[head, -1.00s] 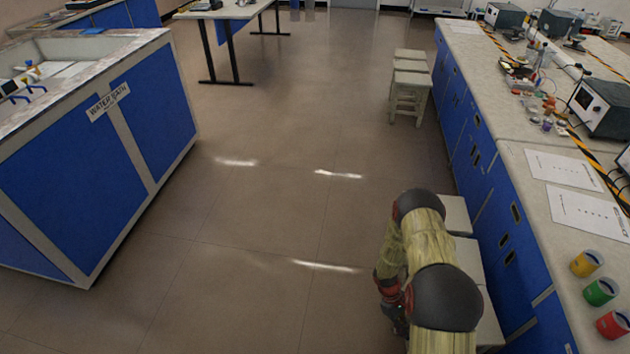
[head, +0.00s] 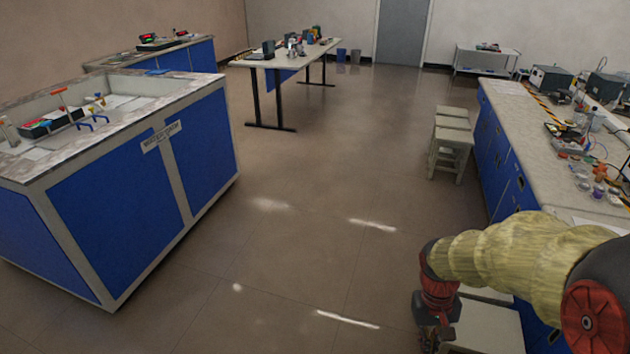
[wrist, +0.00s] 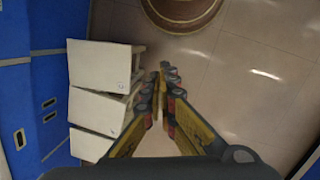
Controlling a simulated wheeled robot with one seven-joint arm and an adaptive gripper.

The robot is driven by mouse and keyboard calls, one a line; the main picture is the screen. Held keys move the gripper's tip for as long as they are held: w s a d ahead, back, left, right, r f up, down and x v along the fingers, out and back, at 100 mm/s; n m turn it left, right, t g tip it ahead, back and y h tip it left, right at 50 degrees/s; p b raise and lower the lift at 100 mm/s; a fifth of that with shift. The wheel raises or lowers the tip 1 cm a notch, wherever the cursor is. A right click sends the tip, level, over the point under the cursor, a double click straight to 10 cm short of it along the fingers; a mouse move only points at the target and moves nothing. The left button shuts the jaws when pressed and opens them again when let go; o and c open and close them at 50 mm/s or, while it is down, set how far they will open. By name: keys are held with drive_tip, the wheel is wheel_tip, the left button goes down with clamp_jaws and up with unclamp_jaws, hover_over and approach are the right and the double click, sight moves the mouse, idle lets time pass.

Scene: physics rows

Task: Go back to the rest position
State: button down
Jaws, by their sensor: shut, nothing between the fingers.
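My gripper (wrist: 160,92) is shut and empty in the wrist view, its two fingers meeting near the picture's middle above the floor. In the head view my gripper (head: 432,340) is at the lower right, partly cut off by the bottom edge, and its fingers are hard to make out. My arm, with a yellowish sleeve, is bent at the right side of the head view, near the right bench.
White stools (wrist: 103,65) stand beside my gripper, along the blue bench front. The right bench (head: 515,110) carries instruments. A blue-panelled sink unit (head: 115,190) stands left. Farther stools (head: 450,145) stand by the bench. The floor (head: 320,200) between is clear.

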drive_tip(key=s+a+r+t, duration=0.2)
drive_tip(key=r, duration=0.5)
drive_tip(key=s+a+r+t, duration=0.3)
drive_tip(key=r, duration=0.3)
drive_tip(key=s+a+r+t+y, duration=0.1)
drive_tip(key=s+a+r+t, duration=0.1)
drive_tip(key=r, duration=0.5)
drive_tip(key=shift+s+a+r+t, duration=0.25)
drive_tip(key=shift+s+r+t, duration=0.1)
drive_tip(key=shift+s, duration=0.15)
